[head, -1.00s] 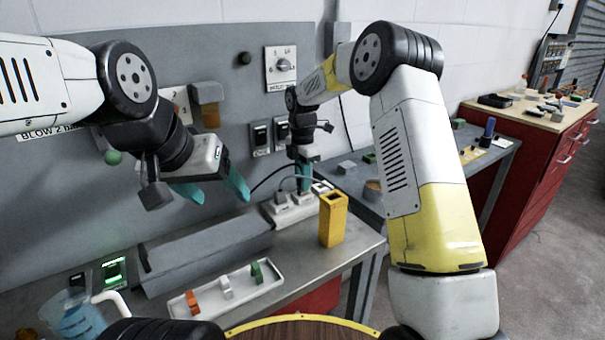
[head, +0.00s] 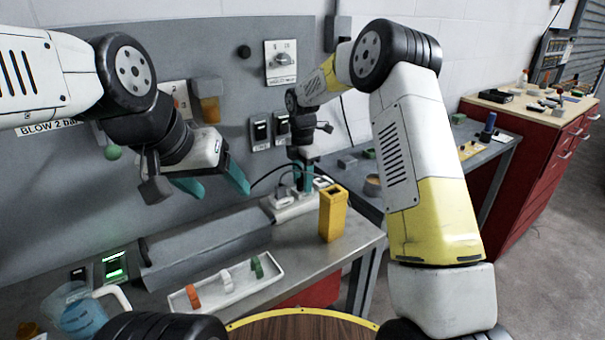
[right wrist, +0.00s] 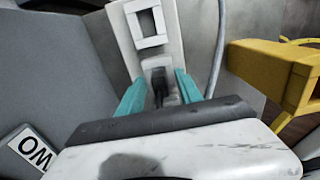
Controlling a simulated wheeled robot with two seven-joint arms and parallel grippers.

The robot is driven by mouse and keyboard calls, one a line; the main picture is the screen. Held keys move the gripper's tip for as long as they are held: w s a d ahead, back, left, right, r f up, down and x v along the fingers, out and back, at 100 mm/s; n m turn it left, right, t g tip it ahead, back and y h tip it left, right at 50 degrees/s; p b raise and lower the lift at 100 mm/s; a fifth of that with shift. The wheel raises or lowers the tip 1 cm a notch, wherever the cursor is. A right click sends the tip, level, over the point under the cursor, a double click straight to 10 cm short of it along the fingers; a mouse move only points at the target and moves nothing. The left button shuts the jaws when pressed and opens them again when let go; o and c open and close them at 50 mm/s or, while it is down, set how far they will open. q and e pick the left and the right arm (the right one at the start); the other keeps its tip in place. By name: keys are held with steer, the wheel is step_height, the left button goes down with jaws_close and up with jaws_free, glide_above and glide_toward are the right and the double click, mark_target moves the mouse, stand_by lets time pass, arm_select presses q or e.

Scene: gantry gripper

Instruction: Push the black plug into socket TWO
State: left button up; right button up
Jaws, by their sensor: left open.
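The black plug (right wrist: 159,80) sits upright at a lower socket of the white socket strip (right wrist: 119,29) in the right wrist view. How deep it is seated cannot be told. My right gripper (right wrist: 161,78) has its teal fingers on either side of the plug, with gaps visible. In the head view my right gripper (head: 303,178) is down at the white strip (head: 291,208), and the plug is hidden there. My left gripper (head: 215,184) is open and empty in front of the grey panel, above the bench. No socket number is readable.
A yellow box (head: 333,215) stands right of the strip, and a grey block (head: 205,245) lies left of it. A white tray (head: 226,283) with coloured clips and a blue jug (head: 82,312) are nearer. A cable runs beside the strip in the wrist view.

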mark_target(302, 178)
steer(key=shift+r, duration=3.9)
steer(key=shift+r, duration=0.1)
steer(key=s+d+r+m+t+y, duration=0.1)
steer(key=s+d+r+m, duration=0.4)
steer(key=s+r+m, duration=0.15)
steer(key=s+d+r+m+t, duration=0.2)
steer(key=s+d+r+m, duration=0.25)
steer(key=s+r, duration=0.3)
steer(key=s+d+f+m+t, duration=0.1)
steer(key=s+d+m, duration=0.1)
steer(key=s+m, duration=0.4)
steer(key=s+d+f+m+t+y, duration=0.1)
steer(key=s+d+m+t, duration=0.1)
steer(key=s+m, duration=0.5)
steer(key=s, duration=0.6)
steer(key=shift+d+f, duration=0.15)
steer(key=shift+d, duration=0.2)
